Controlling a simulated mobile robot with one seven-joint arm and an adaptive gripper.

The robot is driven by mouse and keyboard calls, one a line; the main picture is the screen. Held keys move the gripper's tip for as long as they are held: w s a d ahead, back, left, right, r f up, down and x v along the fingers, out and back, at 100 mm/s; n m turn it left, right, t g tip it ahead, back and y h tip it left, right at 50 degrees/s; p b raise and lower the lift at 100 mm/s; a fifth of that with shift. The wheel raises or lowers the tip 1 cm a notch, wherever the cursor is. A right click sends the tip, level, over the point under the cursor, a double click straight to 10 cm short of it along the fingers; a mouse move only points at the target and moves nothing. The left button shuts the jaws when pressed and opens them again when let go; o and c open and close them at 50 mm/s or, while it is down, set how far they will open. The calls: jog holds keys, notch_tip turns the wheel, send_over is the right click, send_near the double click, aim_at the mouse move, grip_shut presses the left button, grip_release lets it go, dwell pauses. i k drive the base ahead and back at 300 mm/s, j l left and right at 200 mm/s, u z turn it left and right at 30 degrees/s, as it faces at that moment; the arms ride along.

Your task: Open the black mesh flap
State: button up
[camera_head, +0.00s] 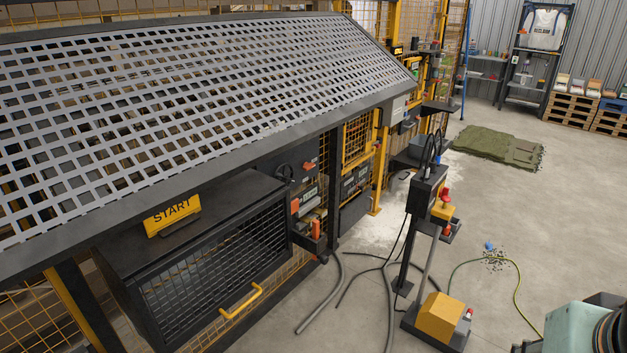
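The black mesh flap (212,283) is the front panel of a dark box at the lower left. It sits in its frame and looks closed. A yellow bar handle (241,301) is fixed along its lower edge, toward the right. The dark box top (110,252) carries a yellow START sign (172,214) above the flap. My gripper is not in view; only part of my own body or arm shows at the bottom right corner, well apart from the flap.
A sloped perforated metal guard (200,95) overhangs the box. Right of the flap stand a control post (424,200) and a yellow pedal box (440,315). Hoses (337,285) lie on the floor between. Open concrete floor (570,225) stretches to the right, with a green mat (497,145) behind.

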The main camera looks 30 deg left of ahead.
aim_at(186, 332)
jog(key=u, duration=2)
